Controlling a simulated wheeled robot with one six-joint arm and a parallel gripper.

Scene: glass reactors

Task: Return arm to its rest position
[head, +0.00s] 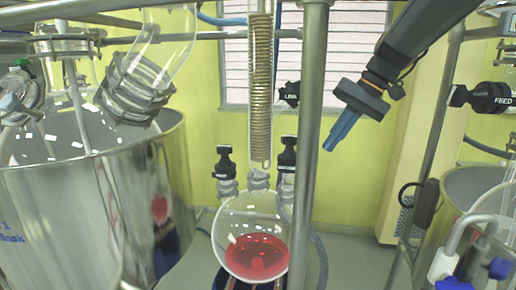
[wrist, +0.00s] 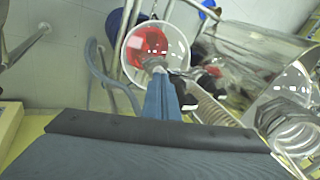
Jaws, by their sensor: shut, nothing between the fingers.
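My gripper (head: 332,146) has blue fingers and hangs from my dark arm at the upper right in the head view. Its fingers are together with nothing between them. They point down and to the left, in free air to the right of the metal post. In the wrist view my gripper (wrist: 165,98) shows its blue fingers from behind, in front of the round flask. Whether they touch anything there cannot be told, but in the head view they look apart from the glassware.
A round glass flask (head: 230,215) with red liquid stands below a coiled condenser (head: 260,90). A metal post (head: 310,130) rises beside it. A large steel vessel (head: 110,200) is at left, another (head: 470,190) at right. A black-handled FEED valve (head: 488,97) is right of my arm.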

